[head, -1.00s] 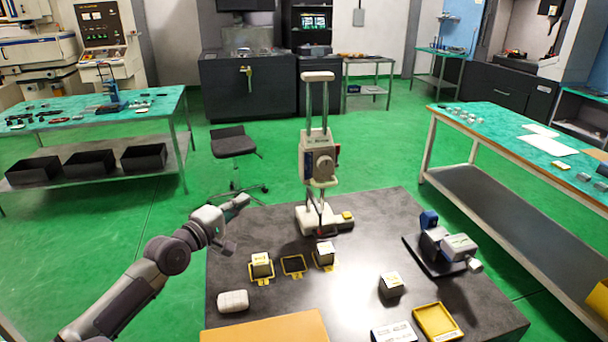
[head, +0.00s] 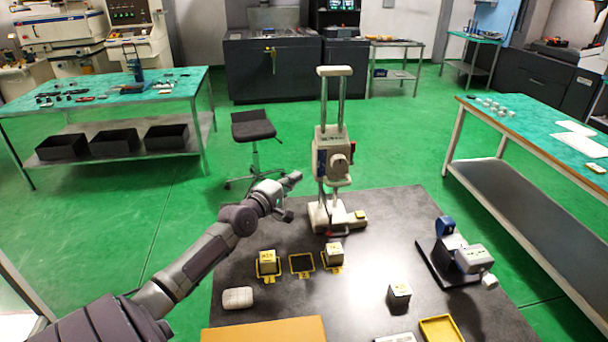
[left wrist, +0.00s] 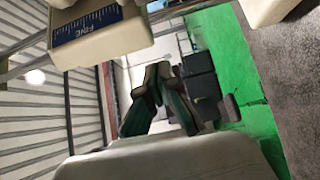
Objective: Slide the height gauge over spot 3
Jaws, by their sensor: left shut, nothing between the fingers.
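The height gauge (head: 332,150), a cream stand with two tall posts and a dial head, stands upright at the back of the dark table. Its base (head: 348,218) is behind the row of yellow-framed spots. My left gripper (head: 296,178) is shut and empty, just left of the gauge, with a small gap in the picture. In the left wrist view its fingers (left wrist: 157,75) are together, and a gauge part with a blue scale (left wrist: 90,24) is near above. The middle spot (head: 301,263) is bare; the left (head: 268,276) and right (head: 334,268) spots carry blocks. I cannot read the numbers.
A blue and grey device on a black plate (head: 437,267) is at the right edge. A white rounded thing (head: 238,298), a brown board (head: 265,330) and a yellow tray (head: 441,330) are in front. The table between is clear.

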